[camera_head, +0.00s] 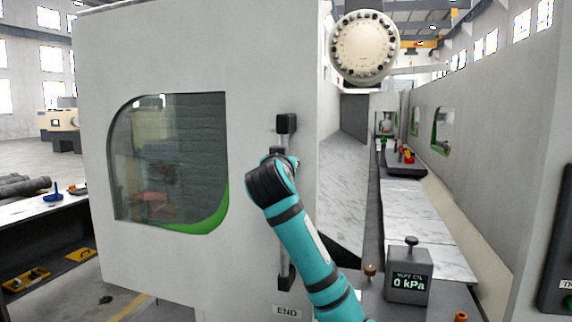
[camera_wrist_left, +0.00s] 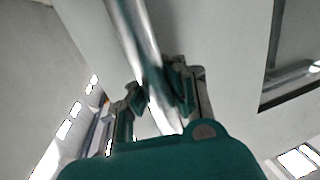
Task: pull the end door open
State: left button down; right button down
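The end door (camera_head: 255,80) is a large pale panel with a dark window edged in green; a label reading END (camera_head: 286,311) is low on it. Its handle (camera_head: 284,262) is an upright metal bar between dark mounts near the door's right edge. My left gripper (camera_head: 283,163) is at the upper part of the handle, with the wrist hiding most of the fingers. In the left wrist view the bar (camera_wrist_left: 135,40) runs between the fingers of my left gripper (camera_wrist_left: 160,88), whose pads appear to press on it from both sides. My right gripper is out of view.
Right of the door lies a grey marble-patterned surface (camera_head: 345,185). A box with a display reading 0 kPa (camera_head: 408,282) stands at the lower right. A dark bench (camera_head: 50,235) stands at the left. Open floor (camera_head: 120,290) shows before the door at the lower left.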

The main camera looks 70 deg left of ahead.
pick_arm(q)
jog(key=c, duration=1.9)
grip_release()
jog(key=shift+d+r, duration=0.15)
jog(key=shift+d, duration=0.05)
jog(key=shift+c, duration=0.2)
jog(key=o, duration=0.5)
jog(key=shift+s+d+r, duration=0.35)
jog(key=shift+s+d, duration=0.05)
jog(key=shift+d, duration=0.05)
jog(key=shift+c, duration=0.2)
jog(key=o, duration=0.4)
jog(key=shift+s+d, duration=0.1)
jog(key=shift+s, duration=0.05)
jog(key=shift+c, duration=0.2)
jog(key=v, duration=1.1)
jog(key=shift+d+f, duration=0.2)
jog(key=shift+d, duration=0.05)
jog(key=shift+s, duration=0.1)
